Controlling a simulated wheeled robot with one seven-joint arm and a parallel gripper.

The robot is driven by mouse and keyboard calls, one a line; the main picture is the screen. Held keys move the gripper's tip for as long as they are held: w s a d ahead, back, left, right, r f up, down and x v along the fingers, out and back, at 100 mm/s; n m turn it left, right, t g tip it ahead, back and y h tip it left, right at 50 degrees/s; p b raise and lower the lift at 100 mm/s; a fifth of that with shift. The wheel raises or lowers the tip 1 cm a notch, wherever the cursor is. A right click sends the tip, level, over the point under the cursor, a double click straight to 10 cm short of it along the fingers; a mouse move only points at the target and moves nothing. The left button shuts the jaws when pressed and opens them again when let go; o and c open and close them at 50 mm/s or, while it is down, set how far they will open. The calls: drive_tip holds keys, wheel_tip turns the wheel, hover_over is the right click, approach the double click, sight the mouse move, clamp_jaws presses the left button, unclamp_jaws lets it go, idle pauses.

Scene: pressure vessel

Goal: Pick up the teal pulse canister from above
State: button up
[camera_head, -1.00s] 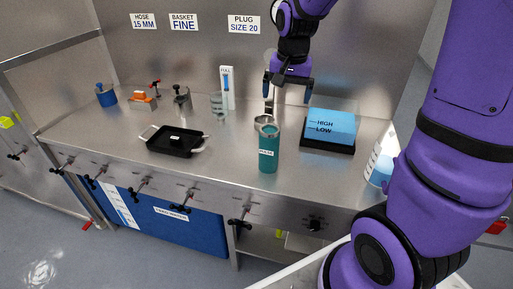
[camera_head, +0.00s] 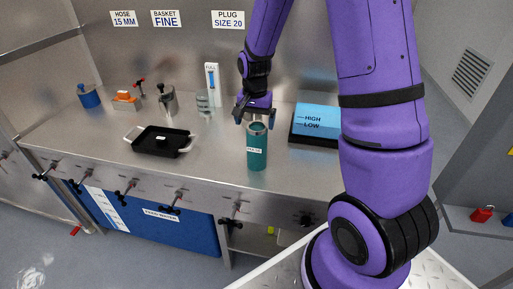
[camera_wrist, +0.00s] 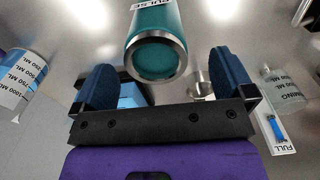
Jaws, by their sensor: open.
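The teal pulse canister (camera_head: 257,153) stands upright on the steel bench, with a white label on its side and a metal rim at its top. My gripper (camera_head: 254,120) is open and empty, with its fingers around rim height in the head view. In the wrist view the canister (camera_wrist: 158,35) shows its round top ahead of my open gripper (camera_wrist: 165,75), between the lines of the two blue fingers and a little left of centre. I cannot tell whether a finger touches it.
A black tray (camera_head: 160,142) with handles lies left of the canister. A blue block marked HIGH and LOW (camera_head: 318,120) stands on a dark base to the right. A clear beaker (camera_head: 205,103) and a FULL gauge (camera_head: 212,80) stand behind. Bench is clear just left of the canister.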

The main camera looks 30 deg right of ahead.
sight(257, 129)
drive_tip(key=shift+s+d+f, duration=0.1)
drive_tip(key=shift+d+f, duration=0.1)
drive_tip(key=shift+f, duration=1.1)
drive_tip(key=shift+d+f, duration=0.15)
drive_tip(key=shift+f, duration=1.1)
drive_tip(key=c, duration=1.6)
drive_tip(key=shift+c, duration=0.5)
drive_tip(key=shift+r, duration=0.15)
